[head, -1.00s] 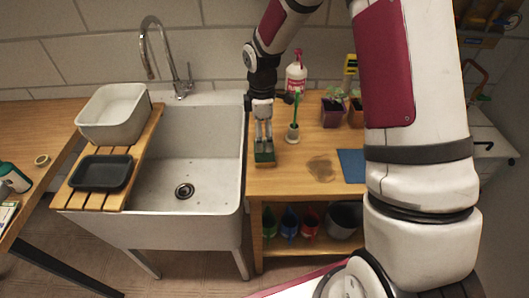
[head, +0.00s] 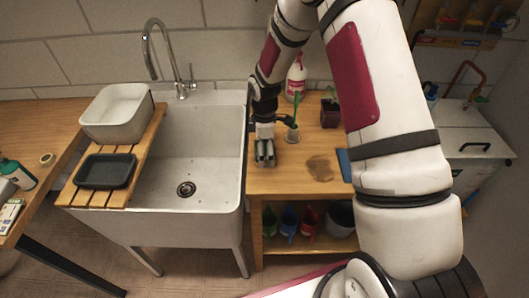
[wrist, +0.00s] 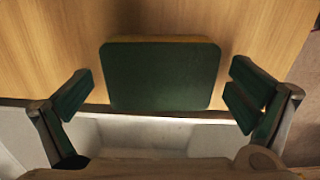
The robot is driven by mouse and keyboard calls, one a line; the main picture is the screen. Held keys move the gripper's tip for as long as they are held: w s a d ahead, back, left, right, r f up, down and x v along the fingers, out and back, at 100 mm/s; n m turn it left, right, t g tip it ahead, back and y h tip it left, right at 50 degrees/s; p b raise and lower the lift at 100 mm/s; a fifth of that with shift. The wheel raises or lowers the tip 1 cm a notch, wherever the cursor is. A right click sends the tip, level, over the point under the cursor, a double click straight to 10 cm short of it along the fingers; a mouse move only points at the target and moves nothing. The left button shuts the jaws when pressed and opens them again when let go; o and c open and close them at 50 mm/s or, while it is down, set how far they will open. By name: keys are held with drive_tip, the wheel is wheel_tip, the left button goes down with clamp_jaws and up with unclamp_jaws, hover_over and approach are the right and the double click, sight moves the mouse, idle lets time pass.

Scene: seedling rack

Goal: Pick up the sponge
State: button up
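The sponge (wrist: 160,75) has a dark green top over a yellowish layer. It lies on the wooden counter (head: 285,182), close to the edge beside the sink. In the wrist view my gripper (wrist: 159,97) is open, with one green-padded finger on each side of the sponge and a gap at both sides. In the head view my gripper (head: 265,155) points down low over the counter's left front part. There the gripper hides the sponge.
The sink (head: 200,150) is just left. A blue mat (head: 344,163) lies to the right.

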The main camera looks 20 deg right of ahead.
drive_tip(key=c, duration=0.7)
drive_tip(key=shift+r, duration=0.15)
drive_tip(key=shift+r, duration=0.6)
wheel_tip(320, 180, up, 2)
drive_tip(key=shift+w+r+b, duration=0.1)
drive_tip(key=shift+r+b, duration=0.05)
drive_tip(key=shift+b, duration=0.3)
drive_tip(key=s, duration=0.5)
drive_tip(key=s+d+r, duration=0.1)
drive_tip(key=s, duration=1)
drive_tip(key=shift+s+d+r, duration=0.1)
drive_tip(key=shift+d+r, duration=0.05)
drive_tip(key=shift+d, duration=0.2)
